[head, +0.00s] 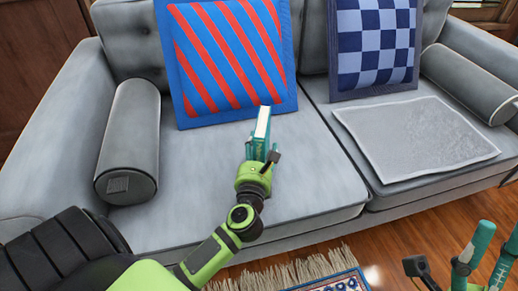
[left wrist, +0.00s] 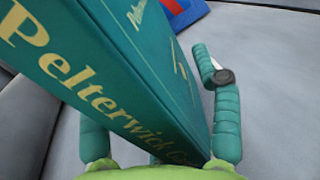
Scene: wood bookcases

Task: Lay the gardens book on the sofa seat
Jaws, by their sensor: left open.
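The teal gardens book (head: 261,139) stands on edge at the left sofa seat (head: 310,165) in the head view, its pale page edge facing up. In the left wrist view the book (left wrist: 110,70) shows gold lettering starting "Pelterwick G"; the rest is hidden. My left gripper (head: 262,155) is at the book's near end. Its fingers (left wrist: 160,110) are parted, with the book between them; I cannot tell whether they touch it. My right gripper (head: 500,237) is at the lower right of the head view, fingers apart and empty, away from the sofa.
A red-and-blue striped cushion (head: 225,60) leans behind the book. A checkered cushion (head: 374,45) and a flat grey cloth (head: 415,135) are on the right half. Bolsters (head: 130,140) lie at both ends. The left seat beside the book is clear. A fringed rug (head: 330,284) lies below.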

